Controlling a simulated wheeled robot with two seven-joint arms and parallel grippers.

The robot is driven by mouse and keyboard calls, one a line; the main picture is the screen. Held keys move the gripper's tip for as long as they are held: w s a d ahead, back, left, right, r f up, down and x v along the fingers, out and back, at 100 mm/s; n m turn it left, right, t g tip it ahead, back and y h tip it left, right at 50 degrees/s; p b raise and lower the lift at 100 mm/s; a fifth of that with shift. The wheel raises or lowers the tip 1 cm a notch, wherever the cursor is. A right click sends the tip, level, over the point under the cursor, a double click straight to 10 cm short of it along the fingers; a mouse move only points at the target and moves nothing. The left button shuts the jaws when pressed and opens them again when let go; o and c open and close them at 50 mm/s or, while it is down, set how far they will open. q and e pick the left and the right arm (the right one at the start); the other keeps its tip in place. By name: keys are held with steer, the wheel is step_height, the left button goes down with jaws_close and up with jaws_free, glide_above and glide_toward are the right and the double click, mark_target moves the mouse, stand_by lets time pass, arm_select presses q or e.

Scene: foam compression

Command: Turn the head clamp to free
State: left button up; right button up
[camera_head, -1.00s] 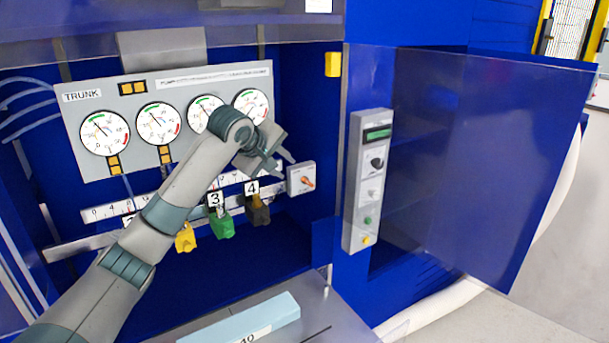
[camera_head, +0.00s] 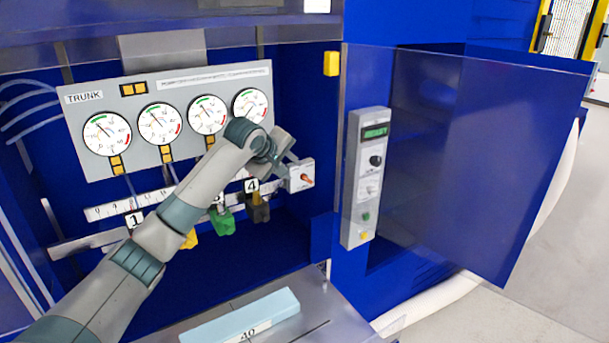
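A small grey box with an orange-red rotary knob (camera_head: 307,179) sits at the right end of the rail; it may be the head clamp switch, but its lettering is too small to read. The knob's pointer slants down to the right. My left gripper (camera_head: 289,165) is at the left edge of this box, its fingers apart with nothing between them. The fingers are close to the box, and I cannot tell whether they touch it. The knob's face is not covered. My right gripper is not in view.
A gauge panel (camera_head: 84,165) marked TRUNK is behind my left arm. Green (camera_head: 222,222) and dark (camera_head: 258,209) clamps hang below the rail. A control strip (camera_head: 356,226) with a lit green display stands right of the box. A light-blue block (camera_head: 225,326) lies on the table below.

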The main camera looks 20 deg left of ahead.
mark_target(304, 177)
arm_select(q)
steer(key=p+x, duration=0.3)
steer(key=x, duration=0.7)
steer(key=shift+w+f+p, duration=0.25)
steer(key=shift+w+p, duration=0.05)
steer(key=shift+w+f, duration=0.4)
steer(key=shift+c, duration=0.2)
jaws_close()
